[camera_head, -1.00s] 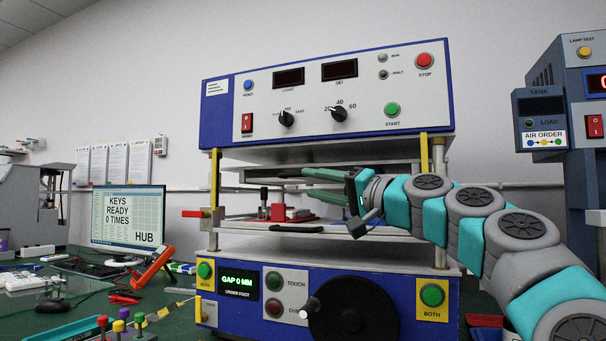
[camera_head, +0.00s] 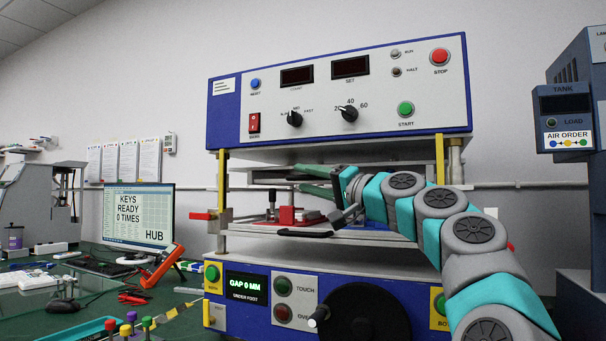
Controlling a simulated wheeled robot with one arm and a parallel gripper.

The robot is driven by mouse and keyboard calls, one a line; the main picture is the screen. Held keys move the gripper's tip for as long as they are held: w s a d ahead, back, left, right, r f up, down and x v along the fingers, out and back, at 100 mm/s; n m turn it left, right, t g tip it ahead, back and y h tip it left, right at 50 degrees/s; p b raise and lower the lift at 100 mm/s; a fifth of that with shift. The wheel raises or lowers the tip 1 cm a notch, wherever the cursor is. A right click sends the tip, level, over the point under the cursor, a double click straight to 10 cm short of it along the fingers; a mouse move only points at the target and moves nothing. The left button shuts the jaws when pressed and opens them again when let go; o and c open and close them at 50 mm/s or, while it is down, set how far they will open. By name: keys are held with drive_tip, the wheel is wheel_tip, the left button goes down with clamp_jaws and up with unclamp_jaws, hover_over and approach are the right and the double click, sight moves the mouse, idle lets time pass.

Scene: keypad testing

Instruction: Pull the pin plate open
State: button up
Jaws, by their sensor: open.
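The test machine's middle bay holds a thin grey upper plate (camera_head: 262,177) under the head and a lower sliding plate (camera_head: 375,238) with a black bar handle (camera_head: 304,233) at its front. I cannot tell for certain which is the pin plate. My gripper (camera_head: 299,179) is open, its green fingers pointing left in the bay at the upper plate's height, above the black handle. Nothing shows between the fingers; contact with the upper plate cannot be told. My wrist hides the right part of the bay.
A red block (camera_head: 288,215) and small fixtures sit on the lower plate. Yellow posts (camera_head: 222,182) flank the bay. A black handwheel (camera_head: 362,312) sticks out below. A blue-grey tank cabinet (camera_head: 577,180) stands at the right; a monitor (camera_head: 138,216) stands at the left.

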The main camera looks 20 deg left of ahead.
drive_tip(key=shift+x, duration=0.75)
clamp_jaws()
idle(1.0)
